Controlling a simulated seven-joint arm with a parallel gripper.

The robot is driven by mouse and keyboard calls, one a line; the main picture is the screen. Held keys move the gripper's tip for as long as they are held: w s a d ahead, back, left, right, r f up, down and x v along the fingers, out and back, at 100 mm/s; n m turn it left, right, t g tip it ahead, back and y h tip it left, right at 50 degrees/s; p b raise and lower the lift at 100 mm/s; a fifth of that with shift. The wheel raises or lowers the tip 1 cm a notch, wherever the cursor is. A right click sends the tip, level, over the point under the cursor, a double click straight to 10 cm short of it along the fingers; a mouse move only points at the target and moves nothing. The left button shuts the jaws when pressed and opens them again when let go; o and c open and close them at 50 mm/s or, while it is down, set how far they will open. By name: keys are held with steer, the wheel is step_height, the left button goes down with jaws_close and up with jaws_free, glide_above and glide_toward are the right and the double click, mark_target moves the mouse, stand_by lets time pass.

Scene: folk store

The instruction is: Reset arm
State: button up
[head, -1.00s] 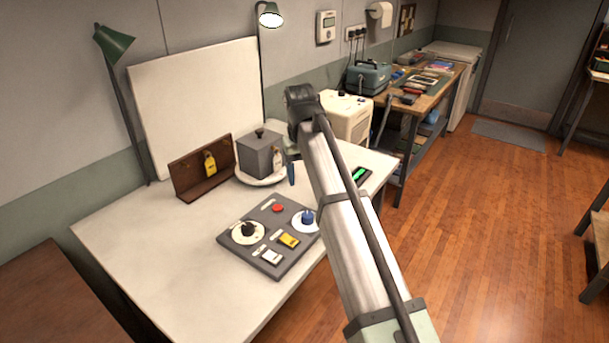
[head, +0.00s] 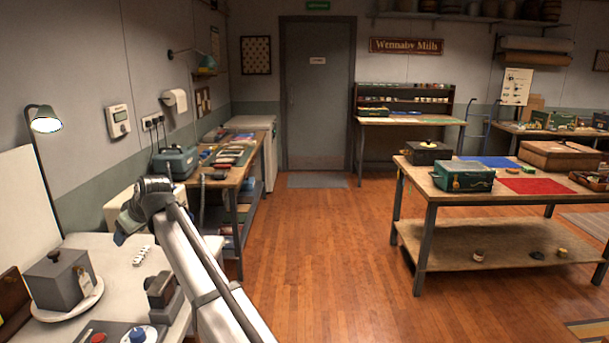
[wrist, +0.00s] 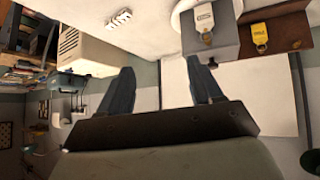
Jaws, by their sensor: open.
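My gripper (head: 124,234) hangs at the end of my arm above the white table (head: 95,245) in the head view, to the right of a grey lidded box. In the wrist view my gripper (wrist: 160,66) shows two dark fingers spread apart with nothing between them. The tagged grey box (head: 57,283) sits on a white plate (head: 72,314). It also shows at the top of the wrist view (wrist: 208,42), near a yellow tag (wrist: 260,36) on a brown board. My fingers look clear of everything there.
A control panel (head: 92,325) with a red button and blue knob is partly cut off at the bottom. A dark device (head: 163,292) and a small white object (head: 141,256) are on the table. A cluttered workbench (head: 236,178) stands behind. The wooden floor (head: 320,260) is open.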

steer(key=w+d+f+m+t, duration=0.1)
steer(key=w+d+f, duration=0.4)
steer(key=d+f, duration=0.3)
steer(key=w+d+f+m, duration=0.1)
steer(key=w+d+f, duration=0.4)
steer(key=f, duration=0.5)
steer(key=s+d+f+m+g+h, duration=0.15)
steer(key=s+d+f, duration=0.25)
steer(key=d+f, duration=0.8)
steer(key=s+d+f+m+g+h, duration=0.1)
steer(key=s+d+f+m+h, duration=0.25)
steer(key=d+f, duration=0.9)
steer(key=s+d+f+m+g+h, duration=0.1)
steer(key=s+d+f+m+g, duration=0.1)
steer(key=s+d+f, duration=0.65)
steer(key=s+d+f+m+g+h, duration=0.15)
steer(key=s+d+f, duration=0.45)
steer(key=s+f, duration=0.6)
steer(key=s+d+f+m+g, duration=0.1)
steer(key=s+d+g, duration=0.1)
steer(key=s, duration=0.7)
steer(key=s+d+f+m+g, duration=0.1)
steer(key=s+d+f+g, duration=0.1)
steer(key=s+d, duration=0.3)
steer(key=s+d+f+m+g, duration=0.1)
steer(key=s+d, duration=0.3)
steer(key=s, duration=0.9)
steer(key=shift+s+f+g, duration=0.2)
steer(key=shift+f+g, duration=0.3)
steer(key=shift+f, duration=0.15)
